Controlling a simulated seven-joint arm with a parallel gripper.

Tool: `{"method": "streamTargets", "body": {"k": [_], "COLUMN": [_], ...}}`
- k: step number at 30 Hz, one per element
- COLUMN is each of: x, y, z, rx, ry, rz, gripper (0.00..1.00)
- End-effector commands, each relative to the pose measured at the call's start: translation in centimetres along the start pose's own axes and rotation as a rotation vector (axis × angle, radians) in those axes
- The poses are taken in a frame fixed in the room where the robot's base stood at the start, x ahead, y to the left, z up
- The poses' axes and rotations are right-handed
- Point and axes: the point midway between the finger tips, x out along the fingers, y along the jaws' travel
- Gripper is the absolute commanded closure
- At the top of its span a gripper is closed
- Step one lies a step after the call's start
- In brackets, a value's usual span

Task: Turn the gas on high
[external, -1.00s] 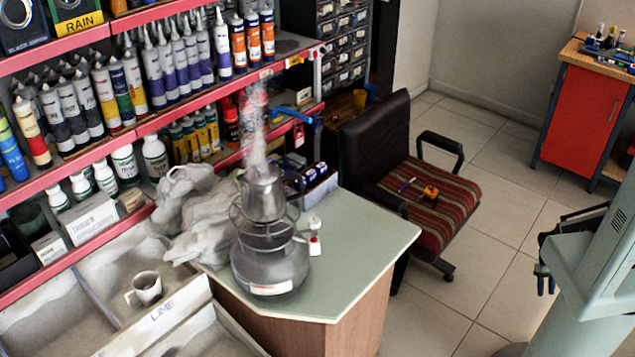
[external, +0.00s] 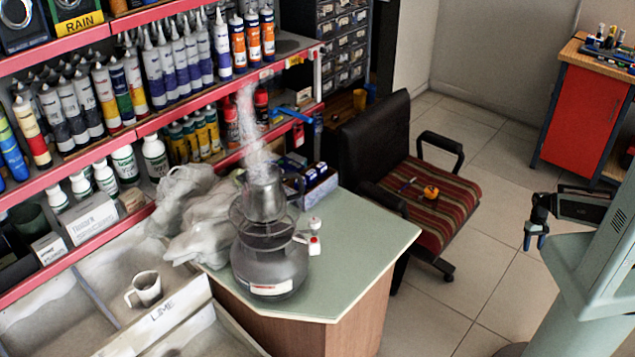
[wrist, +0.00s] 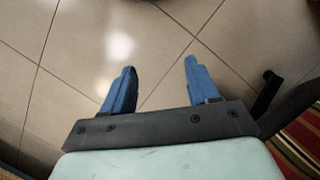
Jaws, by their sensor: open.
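A grey gas canister stove (external: 270,266) stands on the green-topped counter, with a steaming metal pot (external: 264,196) on its burner ring. A small white and red knob (external: 314,245) sticks out at the stove's right side. I cannot tell its setting, and no flame is clearly visible. My gripper (external: 534,234) is at the right, above the floor and well apart from the stove. In the wrist view my gripper (wrist: 159,78) has its two blue fingers spread with nothing between them, over floor tiles.
A black office chair (external: 375,130) with a striped seat (external: 440,205) stands between my gripper and the counter (external: 365,235). Crumpled grey cloth (external: 195,215) lies behind the stove. Shelves of tubes rise at the left. A white mug (external: 146,289) sits in a bin.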

Motion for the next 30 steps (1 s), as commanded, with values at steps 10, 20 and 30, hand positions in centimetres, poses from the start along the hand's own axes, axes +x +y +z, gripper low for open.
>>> {"method": "streamTargets", "body": {"k": [10,20,30], "x": [-9.0,-18.3,-26.4], "y": [-3.0,-11.7,-27.6], "z": [-7.6,-14.1,-16.6], "rx": [-0.1,-0.341,-0.728], "ry": [0.16,0.274,0.324], "rz": [0.001,0.0,-0.009], "gripper": [0.41,0.41,0.41]}}
